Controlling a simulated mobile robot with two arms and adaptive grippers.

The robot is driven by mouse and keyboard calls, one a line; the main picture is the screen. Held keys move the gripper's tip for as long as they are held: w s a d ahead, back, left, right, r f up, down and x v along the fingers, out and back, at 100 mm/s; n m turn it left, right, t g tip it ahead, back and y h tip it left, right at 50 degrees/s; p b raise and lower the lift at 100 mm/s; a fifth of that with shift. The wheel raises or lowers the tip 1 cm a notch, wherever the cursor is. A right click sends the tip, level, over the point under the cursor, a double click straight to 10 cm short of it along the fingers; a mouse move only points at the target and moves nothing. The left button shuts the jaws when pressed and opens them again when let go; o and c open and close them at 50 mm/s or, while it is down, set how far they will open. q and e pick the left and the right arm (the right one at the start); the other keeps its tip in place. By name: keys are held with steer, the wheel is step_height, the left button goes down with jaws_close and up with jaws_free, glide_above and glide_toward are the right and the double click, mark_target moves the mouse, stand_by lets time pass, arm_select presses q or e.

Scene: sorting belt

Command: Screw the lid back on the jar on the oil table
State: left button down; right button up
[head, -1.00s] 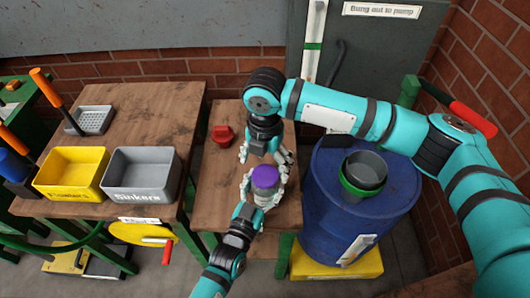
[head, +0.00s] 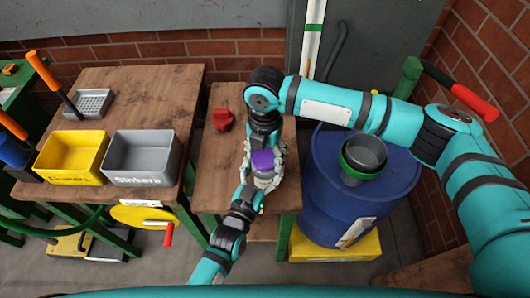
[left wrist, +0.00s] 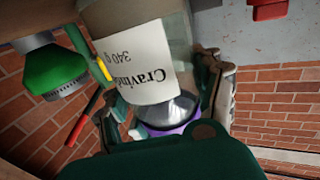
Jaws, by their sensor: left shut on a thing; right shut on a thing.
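The clear jar (left wrist: 180,35) has a white label, upside down in the left wrist view. My left gripper (head: 266,182) is shut around the jar's body at the front of the narrow wooden table (head: 228,180). The purple lid (head: 262,160) is at the jar's mouth, and its purple edge also shows in the left wrist view (left wrist: 172,130). My right gripper (head: 263,151) comes from above and is shut on the lid, with its fingers at the lid's sides. The fingers hide whether the lid sits fully down on the thread.
A red object (head: 222,119) lies on the same table at the left. A blue drum (head: 335,205) with a green-banded funnel (head: 363,155) stands close on the right. A yellow bin (head: 72,173) and a grey bin (head: 145,176) are on the left table.

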steer(key=c, duration=0.4)
steer(key=shift+o, duration=0.2)
steer(key=m, duration=1.1)
steer(key=shift+a+m, duration=0.1)
steer(key=shift+m, duration=0.2)
steer(key=m, duration=0.3)
steer(key=shift+f, duration=0.1)
steer(key=m, duration=1.1)
steer(key=o, duration=1.3)
steer(key=shift+o, duration=0.2)
step_height(320, 180, up, 12)
